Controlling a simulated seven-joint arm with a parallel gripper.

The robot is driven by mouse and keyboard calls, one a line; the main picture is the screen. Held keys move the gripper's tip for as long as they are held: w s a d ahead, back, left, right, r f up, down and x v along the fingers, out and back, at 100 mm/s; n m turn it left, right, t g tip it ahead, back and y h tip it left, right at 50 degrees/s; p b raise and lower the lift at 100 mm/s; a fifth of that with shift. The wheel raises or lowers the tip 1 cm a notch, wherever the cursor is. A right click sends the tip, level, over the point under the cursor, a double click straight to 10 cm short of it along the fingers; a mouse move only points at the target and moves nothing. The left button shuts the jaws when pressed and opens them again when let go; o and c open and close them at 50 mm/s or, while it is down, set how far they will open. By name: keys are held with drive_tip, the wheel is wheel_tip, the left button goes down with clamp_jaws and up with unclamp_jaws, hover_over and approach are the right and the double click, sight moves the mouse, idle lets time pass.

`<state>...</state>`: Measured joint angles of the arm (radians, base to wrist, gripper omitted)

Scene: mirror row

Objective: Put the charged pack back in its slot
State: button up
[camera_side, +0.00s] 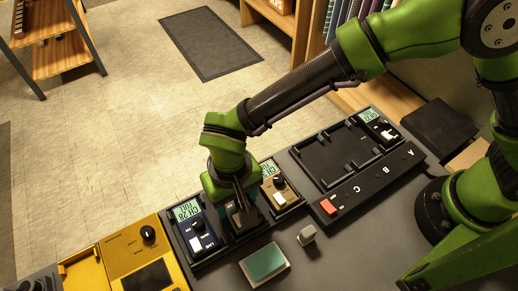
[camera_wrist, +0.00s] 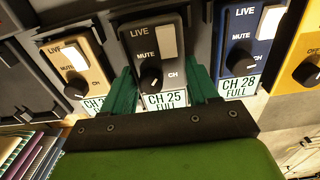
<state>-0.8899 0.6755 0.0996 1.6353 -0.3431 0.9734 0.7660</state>
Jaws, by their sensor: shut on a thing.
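My gripper (camera_side: 240,212) points down over the row of packs, its teal fingers (camera_wrist: 163,92) closed on both sides of a dark grey pack. This dark pack (camera_wrist: 155,55) has a black knob, a pale switch and a display reading CH 25 FULL. It is in line between a tan pack (camera_side: 281,192) and a blue pack (camera_side: 196,229). In the wrist view the tan pack (camera_wrist: 75,66) is at left and the blue pack (camera_wrist: 247,40), reading CH 28 FULL, at right. My fingers hide part of the held pack in the side view; I cannot tell whether it is fully seated.
A charger (camera_side: 333,200) lettered A, B, C has a red switch (camera_side: 328,207). A dark pack (camera_side: 379,127) sits at its A end; its other bays are empty. A yellow device (camera_side: 142,255) stands left of the row. A green-topped block (camera_side: 265,264) and a small grey piece (camera_side: 307,235) lie in front.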

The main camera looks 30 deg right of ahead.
drive_tip(key=shift+f, duration=0.2)
drive_tip(key=o, duration=1.3)
drive_tip(key=shift+o, duration=0.2)
wheel_tip(320, 180, up, 17)
drive_tip(key=shift+f, duration=0.1)
